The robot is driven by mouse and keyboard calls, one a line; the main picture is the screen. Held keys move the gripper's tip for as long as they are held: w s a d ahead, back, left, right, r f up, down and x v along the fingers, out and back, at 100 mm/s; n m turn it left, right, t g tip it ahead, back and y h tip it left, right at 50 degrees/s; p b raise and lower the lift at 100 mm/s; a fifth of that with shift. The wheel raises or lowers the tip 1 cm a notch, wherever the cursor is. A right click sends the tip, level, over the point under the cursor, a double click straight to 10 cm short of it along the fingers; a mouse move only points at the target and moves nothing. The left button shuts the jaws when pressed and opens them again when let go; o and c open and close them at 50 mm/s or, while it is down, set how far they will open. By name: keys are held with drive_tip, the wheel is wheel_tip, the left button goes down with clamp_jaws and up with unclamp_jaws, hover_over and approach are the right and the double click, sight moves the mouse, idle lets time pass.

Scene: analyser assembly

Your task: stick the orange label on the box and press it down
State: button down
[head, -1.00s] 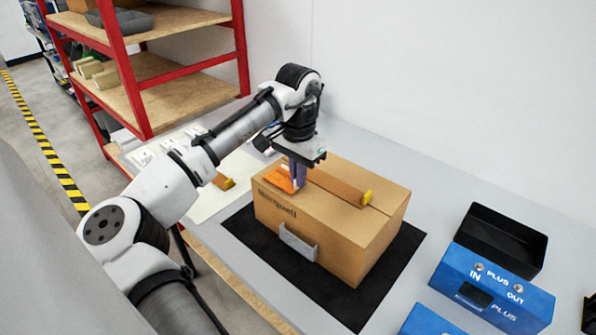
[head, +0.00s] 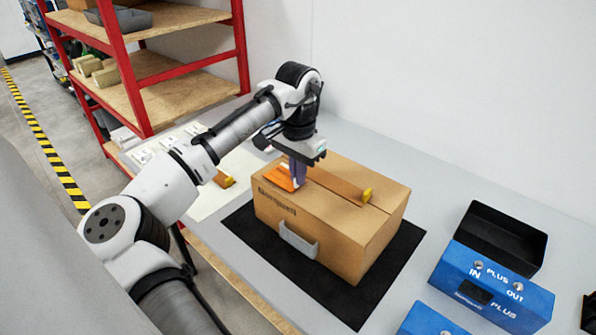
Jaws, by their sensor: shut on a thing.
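The cardboard box (head: 355,235) stands closed on a black mat (head: 250,236), with a grey handle on its front face and a brown tape strip along its top. The orange label (head: 280,178) is at the top left end of the box. My gripper (head: 297,182) points down over that end of the box, its fingers beside the label and shut on it. I cannot tell whether the label lies fully flat on the cardboard, as the fingers hide part of it.
A yellow piece (head: 367,195) sits at the right end of the tape. A black tray (head: 500,240) and a blue device (head: 490,285) stand to the right. An orange-brown piece (head: 224,181) lies on a pale sheet (head: 200,205) at the left. Red shelving (head: 125,70) rises behind.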

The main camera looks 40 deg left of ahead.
drive_tip(key=shift+f, duration=0.15)
drive_tip(key=c, duration=1.5)
unclamp_jaws()
wheel_tip(320, 180, up, 7)
drive_tip(key=p, duration=0.6)
